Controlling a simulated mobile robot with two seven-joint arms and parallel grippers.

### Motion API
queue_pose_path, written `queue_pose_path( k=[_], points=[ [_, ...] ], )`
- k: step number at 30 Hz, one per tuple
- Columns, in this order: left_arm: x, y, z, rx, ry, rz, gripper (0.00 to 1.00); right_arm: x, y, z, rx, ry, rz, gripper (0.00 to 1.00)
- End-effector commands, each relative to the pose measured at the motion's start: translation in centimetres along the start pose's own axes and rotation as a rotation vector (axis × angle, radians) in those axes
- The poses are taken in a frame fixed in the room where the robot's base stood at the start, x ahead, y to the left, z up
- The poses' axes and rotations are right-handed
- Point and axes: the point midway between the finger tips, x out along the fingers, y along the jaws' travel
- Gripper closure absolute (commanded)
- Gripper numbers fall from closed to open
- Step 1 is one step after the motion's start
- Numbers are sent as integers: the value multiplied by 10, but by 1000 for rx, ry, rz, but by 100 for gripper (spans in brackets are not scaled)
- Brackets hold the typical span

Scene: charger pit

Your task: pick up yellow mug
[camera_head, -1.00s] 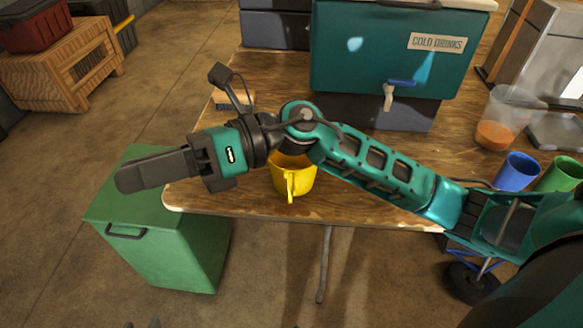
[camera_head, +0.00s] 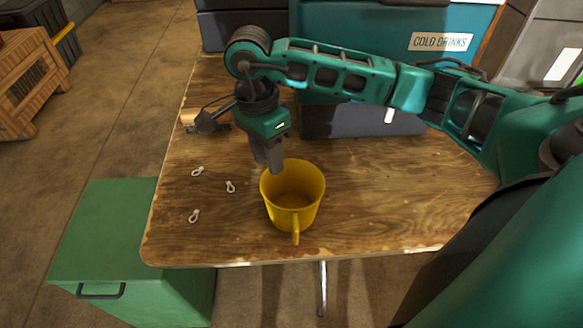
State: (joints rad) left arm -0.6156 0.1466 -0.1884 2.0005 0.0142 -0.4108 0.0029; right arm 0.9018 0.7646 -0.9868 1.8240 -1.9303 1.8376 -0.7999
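The yellow mug (camera_head: 294,200) stands upright on the wooden table near its front edge, with its handle facing the front. My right gripper (camera_head: 270,170) points down just behind and left of the mug, its fingertips close to the rim. The two fingers look close together, and I cannot tell whether there is a gap between them or whether they touch the rim. The mug's inside looks empty. My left gripper is not in view.
Several small pale metal pieces (camera_head: 230,187) lie left of the mug on the table (camera_head: 390,215). A teal drinks cooler (camera_head: 455,42) stands at the back, partly behind my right arm. A green box (camera_head: 110,230) stands on the floor at the left.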

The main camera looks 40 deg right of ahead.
Motion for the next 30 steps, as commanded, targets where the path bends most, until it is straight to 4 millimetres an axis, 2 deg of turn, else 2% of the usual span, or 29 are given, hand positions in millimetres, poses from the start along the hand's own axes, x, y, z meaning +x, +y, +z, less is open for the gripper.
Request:
queue_pose_path(
  k=[1,8,14,18,26,30],
  points=[
    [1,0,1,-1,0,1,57,9,1,0,1,0,4,64],
    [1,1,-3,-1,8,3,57,26,2,0,0,-2,1,64],
    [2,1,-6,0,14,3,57,56,10,1,0,-3,4,64],
    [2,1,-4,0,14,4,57,71,8,1,1,-3,1,64],
    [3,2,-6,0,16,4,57,74,8,1,1,-2,-1,64],
    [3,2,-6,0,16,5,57,73,8,1,0,-3,-1,76]
  ],
)
